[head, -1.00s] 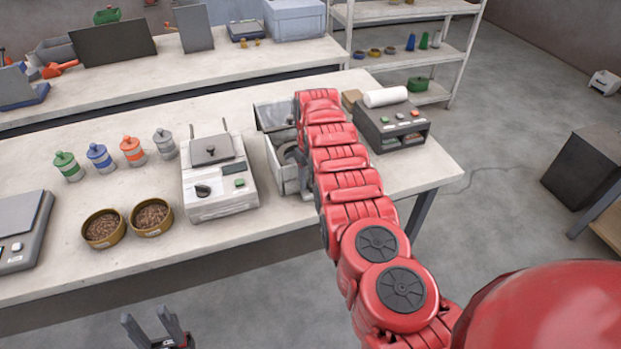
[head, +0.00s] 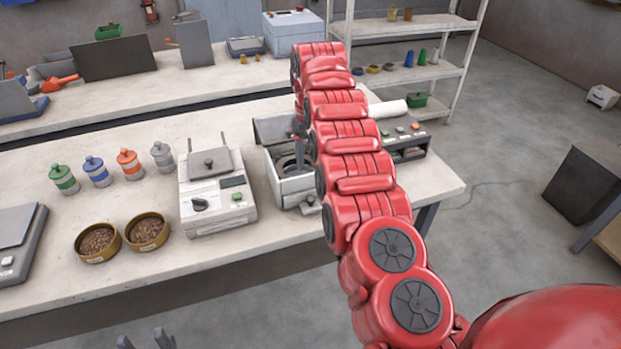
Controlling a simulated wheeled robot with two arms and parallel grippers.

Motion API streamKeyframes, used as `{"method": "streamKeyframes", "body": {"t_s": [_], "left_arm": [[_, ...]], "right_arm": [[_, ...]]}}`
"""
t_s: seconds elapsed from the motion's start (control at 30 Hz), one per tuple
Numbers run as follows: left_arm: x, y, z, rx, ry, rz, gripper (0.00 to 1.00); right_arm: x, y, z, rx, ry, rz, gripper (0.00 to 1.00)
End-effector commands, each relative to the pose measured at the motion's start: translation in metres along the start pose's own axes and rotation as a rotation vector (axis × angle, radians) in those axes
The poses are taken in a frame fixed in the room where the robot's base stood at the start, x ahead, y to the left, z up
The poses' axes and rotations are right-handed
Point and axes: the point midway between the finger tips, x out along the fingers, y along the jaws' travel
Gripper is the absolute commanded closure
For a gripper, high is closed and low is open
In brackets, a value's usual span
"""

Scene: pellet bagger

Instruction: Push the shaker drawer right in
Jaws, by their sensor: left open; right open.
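The shaker (head: 276,130) is a pale grey unit on the front bench, partly hidden behind my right arm. Its drawer (head: 289,188) looks pulled out toward the bench's front edge, with a dark round ring inside and a small grey handle (head: 308,205) at the front. My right gripper (head: 299,155) points down at the drawer's back part; it is mostly hidden by my arm, and I cannot tell whether it touches anything. My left gripper (head: 146,340) is open and empty at the bottom edge, in front of the bench.
Left of the drawer stands a white sealer-like machine (head: 217,205). Two bowls of brown pellets (head: 97,242) and several lidded jars (head: 96,172) are further left. The floor in front is clear.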

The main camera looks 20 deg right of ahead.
Motion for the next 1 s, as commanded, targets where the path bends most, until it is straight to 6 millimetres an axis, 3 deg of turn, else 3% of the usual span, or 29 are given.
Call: {"method": "streamKeyframes", "body": {"t_s": [0.1,0.2,0.83,1.0], "left_arm": [[0.005,0.0,-0.001,0.0,0.001,0.0,0.5],[0.023,-0.001,-0.004,0.0,0.001,0.0,0.5],[0.029,-0.001,-0.005,0.0,0.0,0.0,0.5],[0.054,-0.003,-0.009,0.0,0.0,0.0,0.5]], "right_arm": [[-0.021,0.002,0.001,0.002,0.002,0.003,0.39],[-0.04,0.002,0.0,0.002,0.003,0.002,0.39],[-0.046,0.0,0.0,0.001,0.001,0.001,0.39],[-0.072,0.0,0.0,0.001,0.001,0.001,0.39]]}}
